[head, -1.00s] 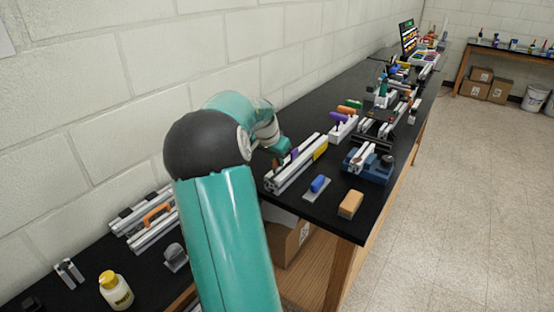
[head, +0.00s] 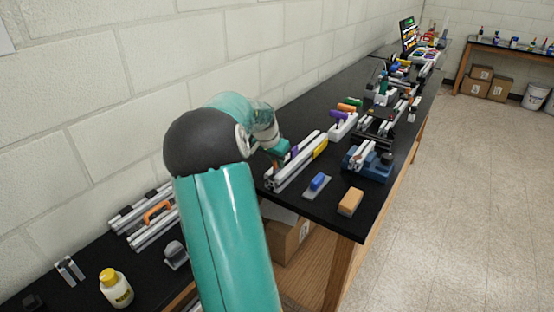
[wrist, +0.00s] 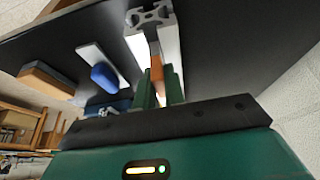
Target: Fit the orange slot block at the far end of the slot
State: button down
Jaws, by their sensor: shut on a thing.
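The silver slotted extrusion (head: 290,172) lies near the table's front end. In the wrist view the extrusion's end face (wrist: 148,17) is at the top. My gripper (wrist: 158,84) has green fingers shut on the orange slot block (wrist: 157,73). The block lines up with the extrusion's slot; I cannot tell whether it is seated in it. In the head view my gripper (head: 282,153) is over the wall side of the extrusion, and its fingertips and the orange block are hidden.
A blue-handled plate (head: 317,185), a tan block (head: 351,202) and a blue vise (head: 368,163) stand right of the extrusion. A white holder (head: 342,126) with coloured blocks is behind it. The wall runs along the left.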

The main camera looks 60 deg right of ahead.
jog(key=shift+f, duration=0.65)
jog(key=c, duration=1.4)
grip_release()
jog(key=s+v, duration=0.1)
jog(key=v, duration=1.2)
jog(key=shift+w+r, duration=0.35)
jog(key=shift+w, duration=0.1)
jog(key=shift+a, duration=0.15)
